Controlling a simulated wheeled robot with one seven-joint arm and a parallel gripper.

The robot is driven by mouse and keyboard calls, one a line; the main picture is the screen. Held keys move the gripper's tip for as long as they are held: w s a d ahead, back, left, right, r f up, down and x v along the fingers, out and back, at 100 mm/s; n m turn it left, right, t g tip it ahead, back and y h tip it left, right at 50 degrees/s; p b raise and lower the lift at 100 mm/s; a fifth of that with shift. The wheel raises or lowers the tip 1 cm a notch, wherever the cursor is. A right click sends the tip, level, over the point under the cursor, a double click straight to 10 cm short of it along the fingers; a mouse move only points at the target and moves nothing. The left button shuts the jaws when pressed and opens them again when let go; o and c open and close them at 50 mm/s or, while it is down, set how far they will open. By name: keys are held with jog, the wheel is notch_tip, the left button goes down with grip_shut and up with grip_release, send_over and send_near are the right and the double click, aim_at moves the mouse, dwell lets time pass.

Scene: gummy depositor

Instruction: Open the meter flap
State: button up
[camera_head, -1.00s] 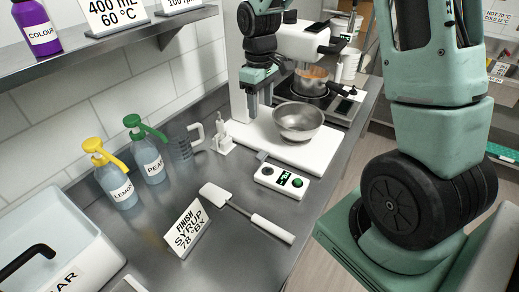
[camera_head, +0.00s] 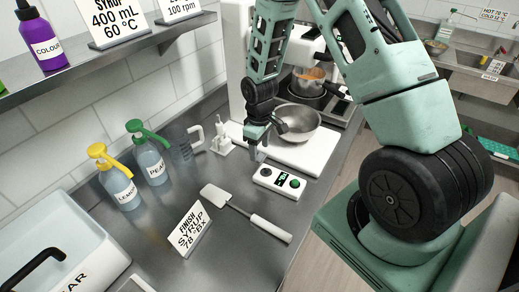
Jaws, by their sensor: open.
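A steel bowl (camera_head: 297,123) stands right behind my gripper. A small white stand (camera_head: 222,142) and a clear jug (camera_head: 184,148) are to its left. Two pump bottles stand farther left.

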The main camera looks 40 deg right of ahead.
jog(key=shift+f, duration=1.35)
jog(key=c, duration=1)
jog(key=shift+w+a+g+h, duration=0.25)
jog(key=shift+w+g, duration=0.2)
jog(key=shift+g, duration=0.15)
jog(key=shift+w+a+g+h, duration=0.1)
jog(key=shift+w+g+h, duration=0.15)
jog(key=shift+w+g, duration=0.3)
jog(key=shift+w+a+f+g+h+b, duration=0.3)
jog(key=shift+w+g+b, duration=0.2)
jog(key=shift+g, duration=0.4)
jog(key=shift+w+a+f+g+h+b, duration=0.15)
jog(key=shift+w+g+h+b, duration=0.25)
jog(key=shift+g+b, duration=0.35)
dwell(2.8)
